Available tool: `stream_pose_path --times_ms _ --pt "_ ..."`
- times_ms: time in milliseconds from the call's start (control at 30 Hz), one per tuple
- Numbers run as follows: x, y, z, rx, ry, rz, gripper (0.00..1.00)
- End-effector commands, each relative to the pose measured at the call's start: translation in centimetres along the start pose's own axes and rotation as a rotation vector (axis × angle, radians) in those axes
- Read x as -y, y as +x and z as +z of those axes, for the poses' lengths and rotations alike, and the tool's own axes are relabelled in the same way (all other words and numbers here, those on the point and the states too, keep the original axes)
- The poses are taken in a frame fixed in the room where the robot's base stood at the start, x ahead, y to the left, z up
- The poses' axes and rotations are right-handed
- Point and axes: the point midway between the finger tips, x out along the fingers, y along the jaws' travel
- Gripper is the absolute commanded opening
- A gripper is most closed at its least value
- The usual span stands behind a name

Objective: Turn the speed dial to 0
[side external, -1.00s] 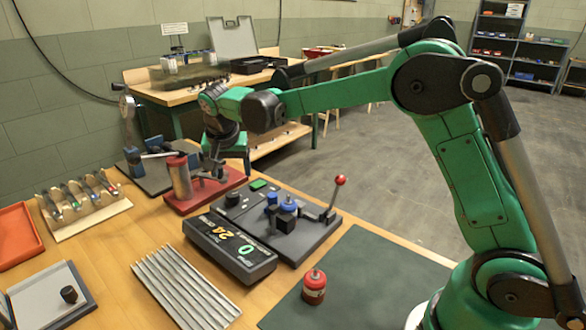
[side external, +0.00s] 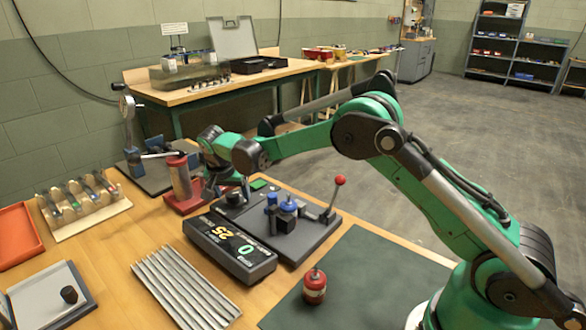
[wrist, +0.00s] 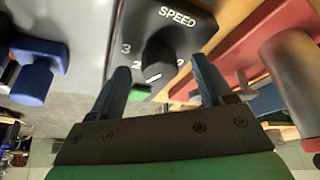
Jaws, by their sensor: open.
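The speed dial (wrist: 160,52) is a black round knob on a black plate lettered SPEED in the wrist view. The numerals 3, 2 and part of a 0 show around it, with a white mark at its lower edge; I cannot tell whether that mark is the pointer. In the side view the dial (side external: 235,198) sits at the far left of the grey machine base (side external: 318,236), beside my gripper (side external: 218,190). My gripper (wrist: 163,85) is open, with one finger on each side of the dial and gaps between fingers and knob.
The red-topped cylinder stand (side external: 181,180) is close on the left. A blue knob (side external: 289,204) and a red-ball lever (side external: 340,181) stand to the right. The green mat (side external: 385,275) is mostly clear.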

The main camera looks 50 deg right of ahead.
Motion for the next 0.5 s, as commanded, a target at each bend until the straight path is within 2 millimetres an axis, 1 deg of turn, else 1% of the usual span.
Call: stream_pose_path --times_ms 33,67,100,167,200,267,500 --pt "0.0 -0.01 0.0 0.0 0.0 0.0 0.64" --pt "0.0 -0.02 -0.01 0.0 0.0 0.0 0.56" --pt "0.0 -0.02 -0.01 0.0 0.0 0.0 0.45" --pt "0.0 -0.03 -0.01 0.0 0.0 0.0 0.28" --pt "0.0 -0.03 -0.01 0.0 0.0 0.0 0.16" --pt "-0.01 -0.04 -0.01 0.0 0.0 0.0 0.0" --pt "-0.03 -0.05 -0.02 0.0 -0.013 -0.004 0.0"
